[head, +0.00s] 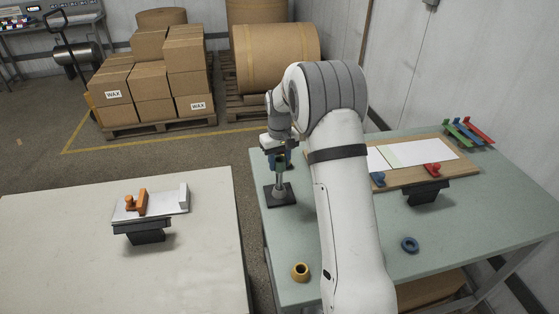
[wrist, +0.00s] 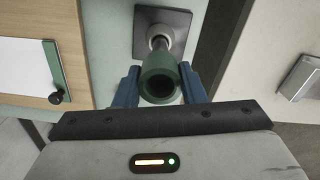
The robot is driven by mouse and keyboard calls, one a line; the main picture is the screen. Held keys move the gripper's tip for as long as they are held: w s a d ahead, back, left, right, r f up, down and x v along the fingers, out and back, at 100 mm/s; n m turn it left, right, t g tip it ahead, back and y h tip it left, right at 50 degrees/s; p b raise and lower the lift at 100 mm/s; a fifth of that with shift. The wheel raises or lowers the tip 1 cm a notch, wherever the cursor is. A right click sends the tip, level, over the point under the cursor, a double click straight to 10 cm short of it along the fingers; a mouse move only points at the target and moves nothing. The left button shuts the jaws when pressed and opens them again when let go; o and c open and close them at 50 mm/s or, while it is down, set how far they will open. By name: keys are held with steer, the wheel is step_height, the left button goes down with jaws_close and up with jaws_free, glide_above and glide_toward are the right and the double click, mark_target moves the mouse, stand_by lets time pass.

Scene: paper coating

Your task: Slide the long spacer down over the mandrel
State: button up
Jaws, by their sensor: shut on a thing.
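The long spacer is a dark green tube (wrist: 159,78), held between the blue fingers of my gripper (wrist: 160,87) in the wrist view, with its open bore towards the camera. The mandrel is a pale metal post on a dark square base plate (head: 272,196), at the left edge of the green table in the head view. Its post (head: 281,189) shows below my gripper (head: 283,162). In the wrist view the post (wrist: 160,41) shows just beyond the tube, roughly in line with it. I cannot tell whether the tube is around the post's top or only above it.
A brass-coloured ring (head: 300,271) and a blue ring (head: 410,244) lie on the green table (head: 460,220). A wooden board (head: 450,158) with white sheets is at right. A pale table (head: 60,250) with an orange-handled fixture (head: 140,203) stands at left, across a gap.

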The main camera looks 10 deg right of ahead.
steer(key=shift+f+b, duration=0.4)
steer(key=shift+f, duration=0.3)
steer(key=o, duration=1.1)
steer(key=shift+r, duration=0.2)
step_height(320, 180, up, 8)
steer(key=shift+f+b, duration=0.2)
steer(key=shift+b, duration=0.45)
